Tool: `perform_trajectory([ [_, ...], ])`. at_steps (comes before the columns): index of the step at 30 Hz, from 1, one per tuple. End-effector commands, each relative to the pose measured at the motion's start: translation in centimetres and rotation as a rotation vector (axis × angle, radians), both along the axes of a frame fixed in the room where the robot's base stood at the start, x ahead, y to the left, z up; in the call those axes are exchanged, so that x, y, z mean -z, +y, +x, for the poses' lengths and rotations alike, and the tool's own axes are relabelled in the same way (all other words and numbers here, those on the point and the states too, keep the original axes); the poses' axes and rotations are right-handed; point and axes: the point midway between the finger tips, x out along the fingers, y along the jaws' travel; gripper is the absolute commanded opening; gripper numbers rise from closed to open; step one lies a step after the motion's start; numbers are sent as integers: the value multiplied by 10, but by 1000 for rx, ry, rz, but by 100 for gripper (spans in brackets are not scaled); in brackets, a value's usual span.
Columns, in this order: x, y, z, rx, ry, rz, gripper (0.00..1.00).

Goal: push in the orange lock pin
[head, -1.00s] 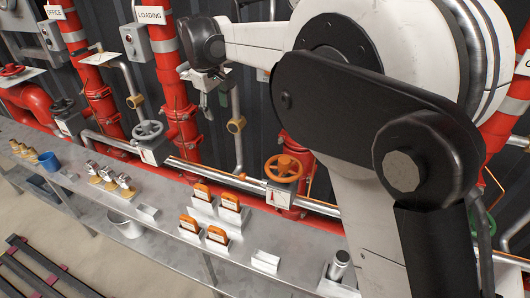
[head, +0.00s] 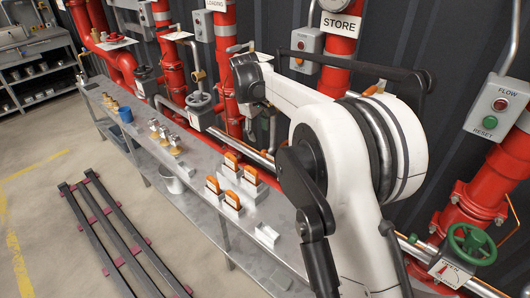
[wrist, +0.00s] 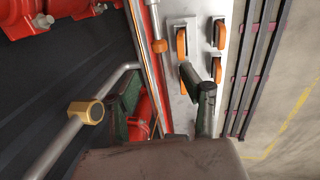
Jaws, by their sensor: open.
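A small orange piece (head: 374,89) shows just above my arm, near a long black lever (head: 350,66) on the wall piping. It may be the orange lock pin, but most of it is hidden and I cannot tell whether it is in or out. My gripper (wrist: 166,103) is open in the wrist view, its two dark fingers spread apart with nothing held between them. It points down past the pipes towards the bench, apart from the orange piece. In the head view the gripper hangs left of my arm, small and partly unclear.
A long metal bench (head: 195,165) carries orange-topped blocks (head: 232,158), brass-based pieces and a blue cup (head: 125,114). Red pipes line the dark wall. A green handwheel (head: 472,244) stands at right. In the wrist view a pipe with a brass fitting (wrist: 85,112) is left of my gripper.

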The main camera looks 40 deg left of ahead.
Motion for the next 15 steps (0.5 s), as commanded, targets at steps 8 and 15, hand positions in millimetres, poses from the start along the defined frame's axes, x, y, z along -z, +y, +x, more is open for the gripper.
perform_trajectory([
  [8,52,-1,11,1,0,0,42],
  [15,88,-1,18,0,0,0,42],
])
